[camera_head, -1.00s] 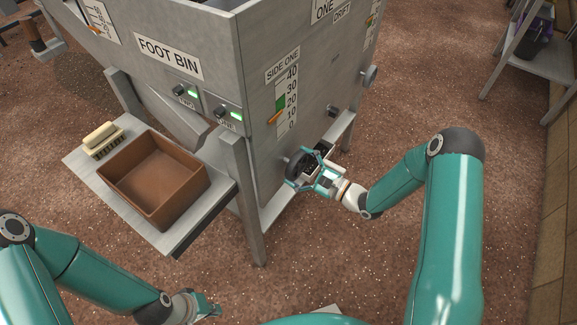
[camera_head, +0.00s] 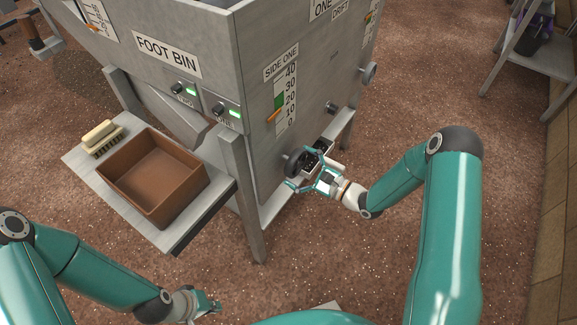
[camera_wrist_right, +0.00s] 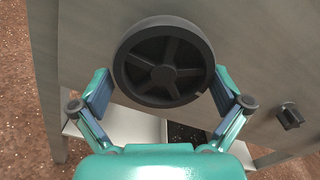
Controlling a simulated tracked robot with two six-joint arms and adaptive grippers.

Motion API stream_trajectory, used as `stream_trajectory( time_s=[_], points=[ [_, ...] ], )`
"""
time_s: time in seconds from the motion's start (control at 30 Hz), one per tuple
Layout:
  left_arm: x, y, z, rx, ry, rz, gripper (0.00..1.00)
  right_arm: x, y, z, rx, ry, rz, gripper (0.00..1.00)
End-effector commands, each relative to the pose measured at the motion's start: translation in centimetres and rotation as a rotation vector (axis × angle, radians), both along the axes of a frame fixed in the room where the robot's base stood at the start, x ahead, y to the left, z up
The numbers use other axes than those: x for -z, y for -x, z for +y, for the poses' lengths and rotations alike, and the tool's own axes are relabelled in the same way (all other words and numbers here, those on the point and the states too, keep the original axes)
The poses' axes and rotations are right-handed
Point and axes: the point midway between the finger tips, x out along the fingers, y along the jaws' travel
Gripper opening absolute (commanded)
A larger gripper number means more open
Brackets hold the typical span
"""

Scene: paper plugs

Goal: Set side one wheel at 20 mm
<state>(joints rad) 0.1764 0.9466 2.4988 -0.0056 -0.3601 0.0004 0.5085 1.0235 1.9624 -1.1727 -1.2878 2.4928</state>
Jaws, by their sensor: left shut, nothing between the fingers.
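The side one wheel (camera_head: 295,163) is a black hand wheel low on the grey bin's side; it fills the top middle of the right wrist view (camera_wrist_right: 164,62). My right gripper (camera_head: 308,170) is open at the wheel. In the right wrist view its fingers (camera_wrist_right: 164,95) stand at the wheel's lower left and lower right, with no clear grip on the rim. Above the wheel, the SIDE ONE scale (camera_head: 286,98) runs from 0 to 40, with a green band. Its orange pointer (camera_head: 273,116) sits near the 10 mark. My left gripper (camera_head: 208,306) is shut and empty, low over the floor.
A shelf (camera_head: 178,238) with a brown tray (camera_head: 150,212) and a brush (camera_head: 100,138) juts out at left. A bin leg (camera_head: 243,195) stands left of the wheel. A small dark knob (camera_wrist_right: 290,116) is right of the wheel.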

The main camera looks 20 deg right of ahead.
Motion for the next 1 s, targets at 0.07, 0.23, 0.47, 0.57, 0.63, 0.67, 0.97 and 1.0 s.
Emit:
stream_trajectory(
  time_s=[0.07, 0.23, 0.47, 0.57, 0.63, 0.67, 0.97, 1.0],
  points=[
    [0.0, 0.0, 0.0, 0.000, 0.000, 0.000, 0.00, -0.2, -0.1, 0.0, -0.002, 0.002, -0.005, 1.00],
    [-0.1, 0.0, 0.0, 0.000, 0.000, 0.000, 0.00, -0.3, 0.1, -0.2, -0.001, 0.001, -0.008, 1.00],
    [-0.1, 0.0, 0.0, 0.000, 0.000, 0.000, 0.00, -0.3, 2.2, -1.9, 0.002, 0.003, -0.006, 1.00],
    [-0.1, 0.0, 0.0, 0.000, 0.000, 0.000, 0.00, -0.3, 3.8, -3.2, 0.004, 0.001, -0.005, 1.00],
    [-0.1, 0.0, 0.0, 0.000, 0.000, 0.000, 0.00, -0.2, 5.0, -4.1, 0.004, 0.000, -0.004, 1.00],
    [-0.1, 0.0, 0.0, 0.000, 0.000, 0.000, 0.00, -0.2, 5.5, -4.4, 0.004, 0.000, -0.004, 1.00],
    [-0.1, 0.0, 0.0, 0.000, 0.000, 0.000, 0.00, -0.1, 9.0, -7.0, 0.000, 0.002, -0.004, 1.00],
    [-0.1, 0.0, 0.0, 0.000, 0.000, 0.000, 0.00, -0.1, 9.2, -7.1, -0.001, 0.002, -0.004, 1.00]
  ],
)
